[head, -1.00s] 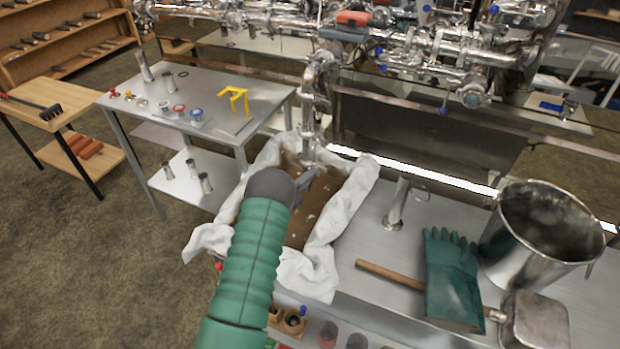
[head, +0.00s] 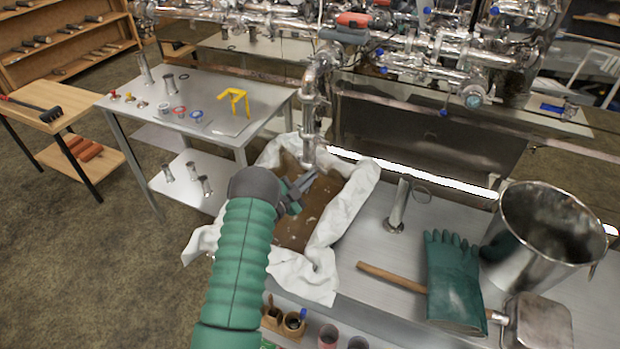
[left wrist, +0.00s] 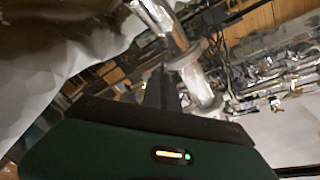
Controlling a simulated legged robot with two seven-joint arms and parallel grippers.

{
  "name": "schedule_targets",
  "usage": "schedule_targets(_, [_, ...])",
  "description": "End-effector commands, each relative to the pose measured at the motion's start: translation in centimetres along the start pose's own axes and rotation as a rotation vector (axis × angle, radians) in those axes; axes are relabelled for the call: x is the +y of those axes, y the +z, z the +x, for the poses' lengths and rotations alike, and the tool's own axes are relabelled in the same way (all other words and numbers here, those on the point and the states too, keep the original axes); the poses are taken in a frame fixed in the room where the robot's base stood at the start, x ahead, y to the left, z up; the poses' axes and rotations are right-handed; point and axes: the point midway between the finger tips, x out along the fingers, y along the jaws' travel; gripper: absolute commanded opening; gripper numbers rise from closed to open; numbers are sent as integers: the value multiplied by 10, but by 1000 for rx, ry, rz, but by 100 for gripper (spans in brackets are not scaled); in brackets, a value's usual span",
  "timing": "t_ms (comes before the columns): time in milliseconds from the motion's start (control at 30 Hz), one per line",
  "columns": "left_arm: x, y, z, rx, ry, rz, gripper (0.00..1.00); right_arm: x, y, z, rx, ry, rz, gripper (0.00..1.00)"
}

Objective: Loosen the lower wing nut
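A steel pipe (head: 309,112) with clamped joints comes down over the cloth-lined bin at the centre of the head view. The wing nuts are too small to tell apart on it, so I cannot pick out the lower one. My left gripper (head: 306,187) is over the bin, just below and in front of the pipe's lower end. Whether its fingers touch the pipe or are parted is unclear. In the left wrist view, the pipe (left wrist: 201,88) runs just beyond a dark finger. My right gripper is not in view.
The bin has a white cloth (head: 345,215) over its rim and brown contents. To the right on the steel bench lie a green glove (head: 453,285), a wooden handle and a large pot (head: 545,240). A steel table (head: 215,95) with small parts stands at the left.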

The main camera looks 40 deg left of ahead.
Motion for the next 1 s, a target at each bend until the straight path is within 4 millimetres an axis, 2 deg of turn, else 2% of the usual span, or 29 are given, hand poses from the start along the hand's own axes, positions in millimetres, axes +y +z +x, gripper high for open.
schedule_targets(33, [-1, 5, -3, -14, -3, -41, 0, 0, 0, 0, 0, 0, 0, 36])
schedule_targets(500, [3, 6, -2, -16, 1, -433, 0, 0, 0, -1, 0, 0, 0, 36])
schedule_targets(700, [4, 6, -2, -17, 3, -530, 0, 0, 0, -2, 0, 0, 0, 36])
schedule_targets(1000, [7, 6, -2, -18, 7, -588, 0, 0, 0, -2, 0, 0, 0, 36])
